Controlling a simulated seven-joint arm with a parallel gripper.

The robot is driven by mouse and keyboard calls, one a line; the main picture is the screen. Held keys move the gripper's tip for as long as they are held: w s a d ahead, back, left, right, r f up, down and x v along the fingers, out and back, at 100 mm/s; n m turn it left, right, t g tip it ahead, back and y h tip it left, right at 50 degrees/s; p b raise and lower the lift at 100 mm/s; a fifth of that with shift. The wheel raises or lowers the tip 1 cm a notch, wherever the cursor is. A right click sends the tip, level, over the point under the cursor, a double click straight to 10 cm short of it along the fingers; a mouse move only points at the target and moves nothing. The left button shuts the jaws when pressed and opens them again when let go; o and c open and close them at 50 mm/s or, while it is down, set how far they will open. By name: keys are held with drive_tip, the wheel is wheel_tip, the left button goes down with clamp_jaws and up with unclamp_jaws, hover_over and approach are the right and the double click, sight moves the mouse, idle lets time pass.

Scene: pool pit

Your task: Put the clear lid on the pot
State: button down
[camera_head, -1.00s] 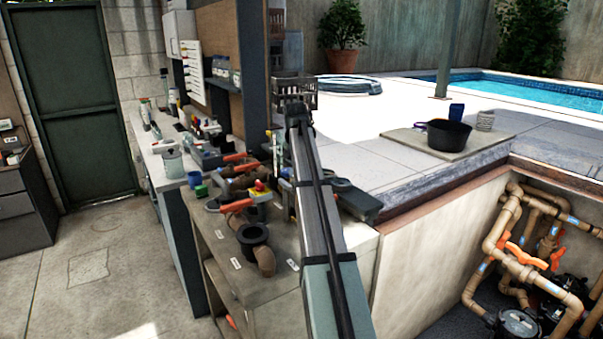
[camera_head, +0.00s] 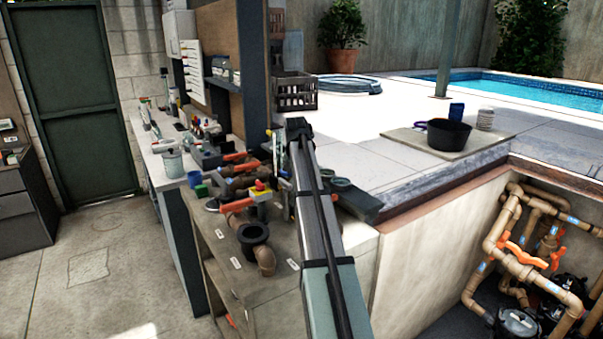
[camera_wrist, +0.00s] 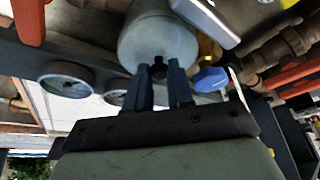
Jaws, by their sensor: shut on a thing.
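My gripper (camera_wrist: 165,90) shows in the wrist view with its two blue fingers close together at the lower edge of a pale grey, see-through-looking round piece (camera_wrist: 150,40), which I take to be the clear lid. The fingers are shut on it around a small dark part. In the head view my arm reaches away over the bench, and its end hides the fingers and the lid.
The bench (camera_head: 222,262) is crowded with brown fittings, orange-handled valves (camera_head: 236,206) and tools left of my arm. Round gauges (camera_wrist: 68,80) show in the wrist view. A black tub (camera_head: 448,133) stands on the patio. The pit at right holds pipes and pumps (camera_head: 517,322).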

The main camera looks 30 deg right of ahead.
drive_tip(key=c, duration=1)
unclamp_jaws()
drive_tip(key=shift+r, duration=0.3)
drive_tip(key=v, duration=1.2)
drive_tip(key=shift+r, duration=0.2)
drive_tip(key=shift+o, duration=0.3)
